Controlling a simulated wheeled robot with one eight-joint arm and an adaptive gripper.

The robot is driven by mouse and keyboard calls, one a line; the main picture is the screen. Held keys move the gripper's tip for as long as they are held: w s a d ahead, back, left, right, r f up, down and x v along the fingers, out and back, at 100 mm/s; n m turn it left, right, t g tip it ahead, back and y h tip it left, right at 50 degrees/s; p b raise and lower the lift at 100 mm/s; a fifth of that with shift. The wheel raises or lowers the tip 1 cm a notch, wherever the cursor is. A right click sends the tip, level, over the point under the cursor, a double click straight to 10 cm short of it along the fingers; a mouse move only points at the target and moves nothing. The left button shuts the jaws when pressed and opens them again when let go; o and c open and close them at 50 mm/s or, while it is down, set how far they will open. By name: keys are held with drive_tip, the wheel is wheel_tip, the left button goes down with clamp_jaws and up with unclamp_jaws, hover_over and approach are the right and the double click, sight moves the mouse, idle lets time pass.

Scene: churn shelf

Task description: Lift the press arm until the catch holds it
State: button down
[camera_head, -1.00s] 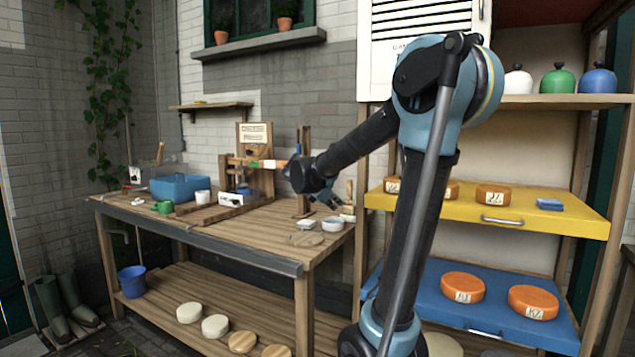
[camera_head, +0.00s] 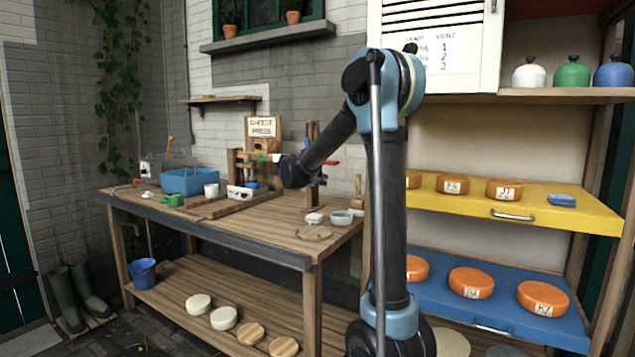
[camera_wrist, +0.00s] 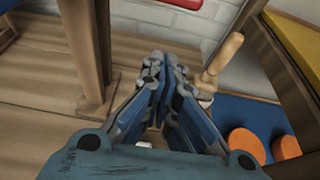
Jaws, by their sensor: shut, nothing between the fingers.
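The cheese press (camera_head: 262,128) stands at the back of the workbench, with a lettered sign on top. Its press arm (camera_head: 262,158) runs out to the right, roughly level, with green and pale bands. My forearm hides its middle; a red end (camera_head: 330,163) shows beyond. An upright wooden post (camera_head: 311,135) stands near that end and appears at left in the wrist view (camera_wrist: 88,45). My gripper (camera_head: 318,180) is just below the red end, partly hidden. In the wrist view its fingers (camera_wrist: 166,62) are closed together and empty, with a red piece (camera_wrist: 187,3) beyond them. The catch cannot be made out.
The workbench (camera_head: 270,225) carries a blue tub (camera_head: 188,181), a green mug (camera_head: 172,201) and small white dishes (camera_head: 342,217). A wooden-handled brush (camera_wrist: 222,65) stands right of my fingers. Shelves with orange cheeses (camera_head: 471,282) stand to the right. The bench's front middle is fairly clear.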

drive_tip(key=shift+w+d+r, duration=0.55)
drive_tip(key=shift+w+r, duration=0.15)
drive_tip(key=shift+w, duration=0.05)
drive_tip(key=shift+w+d+r, duration=0.55)
drive_tip(key=shift+w+r, duration=0.1)
drive_tip(key=shift+w, duration=0.1)
